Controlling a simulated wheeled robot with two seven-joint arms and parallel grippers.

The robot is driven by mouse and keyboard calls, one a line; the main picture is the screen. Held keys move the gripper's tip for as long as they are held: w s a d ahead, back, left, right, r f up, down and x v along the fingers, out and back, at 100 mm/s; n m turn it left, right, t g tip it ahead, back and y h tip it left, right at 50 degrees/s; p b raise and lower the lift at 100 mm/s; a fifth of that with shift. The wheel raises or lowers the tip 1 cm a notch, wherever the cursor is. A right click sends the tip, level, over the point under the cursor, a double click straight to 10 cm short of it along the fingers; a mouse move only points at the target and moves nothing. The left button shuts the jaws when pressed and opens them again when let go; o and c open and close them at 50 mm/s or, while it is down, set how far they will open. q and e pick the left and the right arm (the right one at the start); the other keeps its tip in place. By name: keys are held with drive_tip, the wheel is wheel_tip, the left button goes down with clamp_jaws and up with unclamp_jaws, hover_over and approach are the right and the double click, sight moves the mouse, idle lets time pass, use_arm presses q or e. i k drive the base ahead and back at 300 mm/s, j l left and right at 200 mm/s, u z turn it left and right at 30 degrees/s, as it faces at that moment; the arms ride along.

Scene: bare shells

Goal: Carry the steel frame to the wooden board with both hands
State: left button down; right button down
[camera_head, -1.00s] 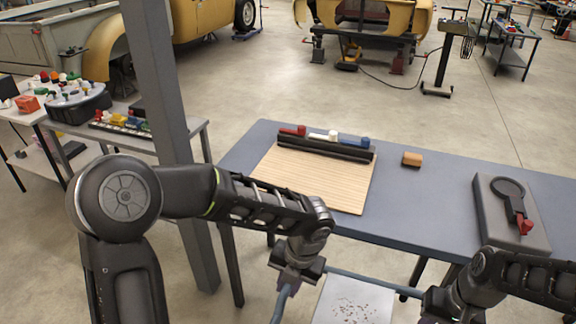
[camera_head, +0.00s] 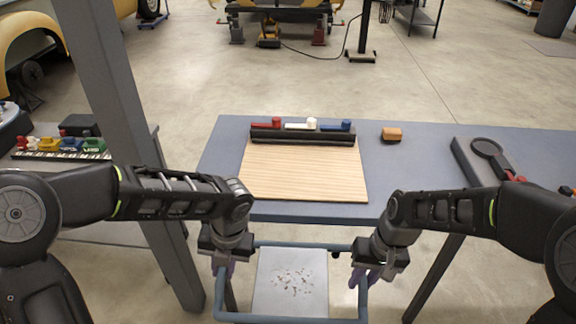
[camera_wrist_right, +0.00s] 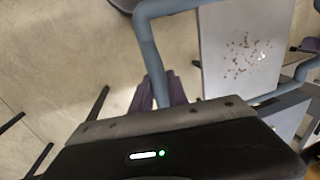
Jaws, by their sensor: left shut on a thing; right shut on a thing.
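The steel frame (camera_head: 362,302) is a blue-grey tube frame held level in front of me, low in the head view. My left gripper (camera_head: 222,266) is shut on its left side tube. My right gripper (camera_head: 366,276) is shut on its right side tube. In the right wrist view the purple fingers (camera_wrist_right: 160,92) close around the tube (camera_wrist_right: 149,50). The wooden board (camera_head: 305,170) lies flat on the blue-grey table, ahead of the frame and apart from it. The frame hangs short of the table's near edge.
A speckled grey panel (camera_head: 290,282) shows inside the frame's outline. A black rack (camera_head: 303,136) with red, white and blue pieces stands along the board's far edge. A grey post (camera_head: 125,110) stands left.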

sight(301, 167)
drive_tip(key=i, duration=1.5)
